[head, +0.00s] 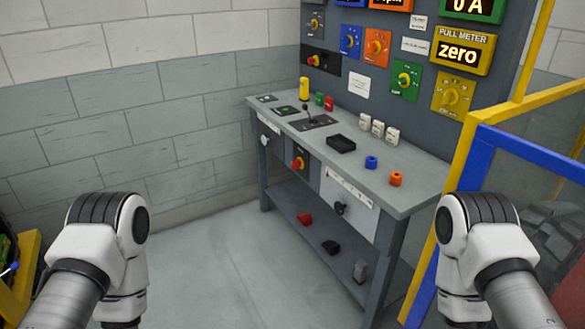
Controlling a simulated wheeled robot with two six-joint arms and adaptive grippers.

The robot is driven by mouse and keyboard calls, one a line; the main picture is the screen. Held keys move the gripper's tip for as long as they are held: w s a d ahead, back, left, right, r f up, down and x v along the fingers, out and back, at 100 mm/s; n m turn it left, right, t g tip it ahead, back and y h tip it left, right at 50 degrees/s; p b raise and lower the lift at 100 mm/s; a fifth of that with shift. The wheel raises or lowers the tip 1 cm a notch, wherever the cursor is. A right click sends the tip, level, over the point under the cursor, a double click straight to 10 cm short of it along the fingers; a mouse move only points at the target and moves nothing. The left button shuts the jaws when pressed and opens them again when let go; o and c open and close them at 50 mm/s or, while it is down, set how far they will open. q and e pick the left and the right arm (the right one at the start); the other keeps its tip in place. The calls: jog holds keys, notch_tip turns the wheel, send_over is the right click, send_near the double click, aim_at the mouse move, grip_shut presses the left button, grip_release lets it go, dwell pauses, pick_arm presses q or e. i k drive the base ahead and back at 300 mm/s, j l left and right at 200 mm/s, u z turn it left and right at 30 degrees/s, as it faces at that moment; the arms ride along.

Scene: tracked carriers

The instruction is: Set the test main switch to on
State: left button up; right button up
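A grey control bench (403,198) stands right of centre with an upright grey panel behind it. A red-and-yellow rotary switch on a dark plate (297,163) sits on the bench front. Orange (377,47), blue (350,41), green (405,80) and yellow (453,94) knob plates are also on the panel. My two arms show at the lower left and lower right; neither gripper is in view.
The bench top holds a black tray (341,144), a lever on a dark plate, small white blocks, and blue and orange rings. A lower shelf (318,228) holds several small parts. A yellow-and-blue frame (530,152) stands at right. Floor left of the bench is clear.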

aim_at(296, 163)
jog(key=i+j+z, duration=0.15)
jog(key=z, duration=0.2)
jog(key=i+j+z, duration=0.15)
jog(key=z, duration=0.2)
jog(key=i+j+z, duration=0.15)
jog(key=z, duration=0.15)
jog(key=i+j, duration=0.15)
jog(key=j, duration=0.25)
jog(key=i+j+z, duration=0.1)
jog(key=j, duration=0.25)
jog(key=i+j, duration=0.2)
jog(key=j, duration=0.2)
jog(key=i+j+z, duration=0.1)
jog(key=j, duration=0.25)
jog(key=i+j+z, duration=0.1)
jog(key=j, duration=0.3)
jog(key=i+j, duration=0.15)
jog(key=j, duration=0.25)
